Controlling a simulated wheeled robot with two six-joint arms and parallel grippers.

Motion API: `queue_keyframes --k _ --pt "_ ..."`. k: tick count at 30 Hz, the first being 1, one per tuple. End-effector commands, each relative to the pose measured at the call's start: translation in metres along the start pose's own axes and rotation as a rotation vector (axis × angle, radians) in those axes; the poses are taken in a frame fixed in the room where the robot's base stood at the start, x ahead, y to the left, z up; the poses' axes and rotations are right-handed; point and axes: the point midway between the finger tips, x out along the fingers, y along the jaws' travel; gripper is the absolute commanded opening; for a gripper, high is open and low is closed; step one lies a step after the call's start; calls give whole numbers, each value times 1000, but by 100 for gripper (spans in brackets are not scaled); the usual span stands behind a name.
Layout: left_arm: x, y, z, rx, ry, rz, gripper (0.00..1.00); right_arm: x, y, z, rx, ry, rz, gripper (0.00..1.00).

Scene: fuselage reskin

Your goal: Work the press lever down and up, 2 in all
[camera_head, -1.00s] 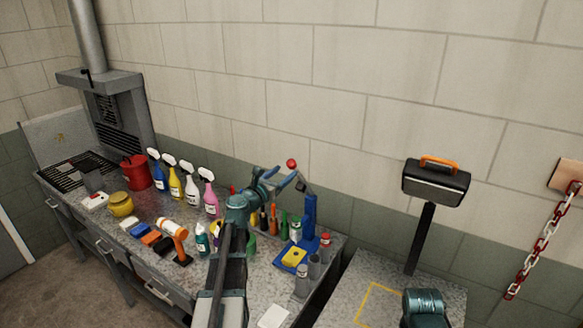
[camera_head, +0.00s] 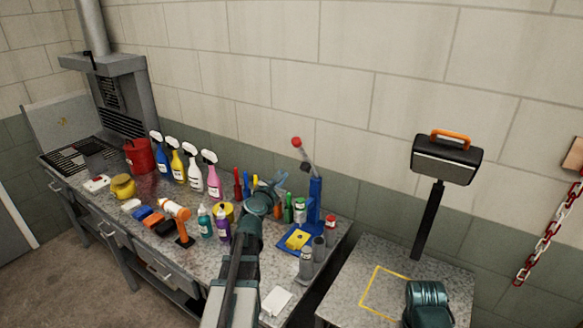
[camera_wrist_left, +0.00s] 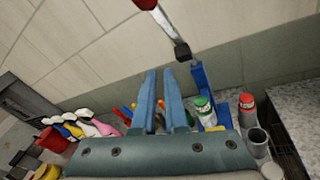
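The blue press (camera_head: 315,205) stands on the workbench. Its lever is raised, slanting up and left from the post to a red knob (camera_head: 296,142). In the left wrist view the red knob (camera_wrist_left: 145,3) is at the top edge and the grey lever shaft (camera_wrist_left: 164,24) runs down to a dark block near the blue post (camera_wrist_left: 202,92). My left gripper (camera_head: 281,181) is below and left of the lever, apart from it. Its two blue fingers (camera_wrist_left: 160,72) stand apart with nothing between them.
Spray bottles (camera_head: 195,175), small bottles and coloured tools crowd the bench left of and behind my arm. A yellow block (camera_head: 297,239) lies on the press base. Grey cups (camera_head: 306,262) stand to its right. A second table (camera_head: 345,290) with a yellow outline is at right.

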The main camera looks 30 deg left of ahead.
Motion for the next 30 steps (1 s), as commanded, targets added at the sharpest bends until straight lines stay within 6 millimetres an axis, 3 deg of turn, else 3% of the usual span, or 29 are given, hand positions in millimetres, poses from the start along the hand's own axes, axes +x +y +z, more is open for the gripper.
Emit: queue_keyframes --k 1,4,9,12,20,30 --pt "-5 -19 -30 122 16 69 0 37 -3 -2 -1 0 0 50" --pt "-15 -27 -39 366 17 221 0 68 -6 -4 -3 1 1 50" --pt "-41 -44 -20 703 -61 448 0 106 -10 -7 -5 1 2 50" --pt "-55 -56 -4 829 -118 543 0 118 -11 -7 -6 1 2 50" --pt "-70 -66 17 937 -182 632 0 125 -12 -8 -7 2 2 50" --pt "-57 -58 25 936 -180 631 0 115 -11 -7 -7 1 2 50"
